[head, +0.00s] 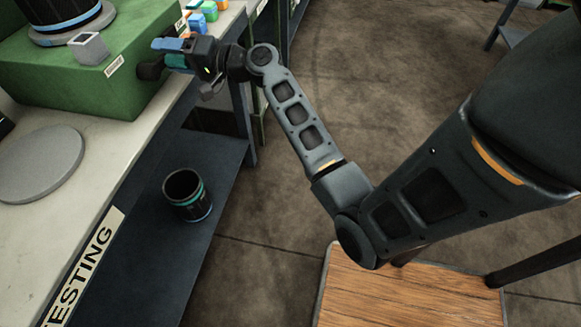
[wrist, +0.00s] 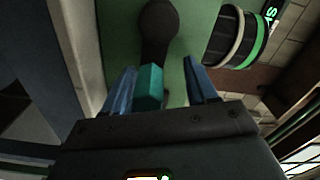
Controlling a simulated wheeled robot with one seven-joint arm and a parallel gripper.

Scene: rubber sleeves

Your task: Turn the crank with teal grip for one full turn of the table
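The crank's teal grip (head: 175,62) sticks out from the front side of a green box (head: 125,85), on a dark crank arm (head: 150,69). In the wrist view the teal grip (wrist: 149,86) lies between the two blue fingers of my gripper (wrist: 160,86), close to the left finger, with a clear gap to the right one. The dark crank arm (wrist: 158,30) runs away beyond it. My gripper (head: 172,52) is open around the grip. The round table (head: 72,32) on top of the box carries a dark ringed cylinder (head: 68,10), cut off by the frame.
A small grey block (head: 88,47) sits at the box's edge. A grey disc (head: 42,165) lies on the pale bench. A dark cup-like sleeve (head: 187,194) stands on the lower shelf. Small coloured blocks (head: 208,12) sit behind my gripper. Open floor lies right of the bench.

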